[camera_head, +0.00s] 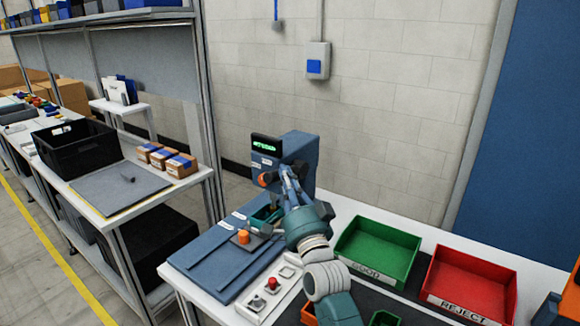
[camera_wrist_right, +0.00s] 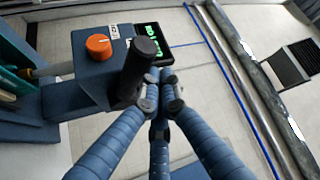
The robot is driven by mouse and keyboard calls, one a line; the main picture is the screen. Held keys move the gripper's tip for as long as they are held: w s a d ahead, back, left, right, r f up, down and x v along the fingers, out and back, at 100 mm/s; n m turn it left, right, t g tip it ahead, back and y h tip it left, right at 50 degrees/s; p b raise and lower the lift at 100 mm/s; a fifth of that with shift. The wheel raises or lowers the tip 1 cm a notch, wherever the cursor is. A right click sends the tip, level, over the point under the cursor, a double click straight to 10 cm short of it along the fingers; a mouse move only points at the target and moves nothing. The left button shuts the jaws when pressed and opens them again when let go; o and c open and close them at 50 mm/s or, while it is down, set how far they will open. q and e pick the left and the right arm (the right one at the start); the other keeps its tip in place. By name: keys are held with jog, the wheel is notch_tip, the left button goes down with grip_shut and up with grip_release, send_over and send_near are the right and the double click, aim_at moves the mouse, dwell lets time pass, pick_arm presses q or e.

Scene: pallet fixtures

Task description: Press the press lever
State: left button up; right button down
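The press (camera_head: 300,155) is a blue machine with a green lit display, standing at the back of the white workbench. In the right wrist view the press (camera_wrist_right: 88,80) shows an orange knob. The press lever (camera_wrist_right: 145,50) has a black cylindrical grip, and it stands upright in front of the display. My right gripper (camera_head: 284,178) is at the press front and hides part of it. In the right wrist view my right gripper (camera_wrist_right: 160,82) has its blue fingers drawn together, tips close beside the lever grip; contact is unclear. Nothing shows between the fingertips. My left gripper is not in view.
A green GOOD bin (camera_head: 378,250) and a red REJECT bin (camera_head: 470,285) stand right of my arm. A side bench (camera_head: 130,190) with a black crate is at left.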

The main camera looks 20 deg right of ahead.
jog(key=shift+s+a+f+b, duration=0.1)
jog(key=shift+a+f+b, duration=0.1)
jog(key=shift+f, duration=0.5)
jog(key=shift+s+a+f+b, duration=0.1)
jog(key=shift+a+f+b, duration=0.1)
jog(key=shift+f, duration=0.6)
jog(key=shift+d, duration=0.1)
jog(key=v, duration=1.2)
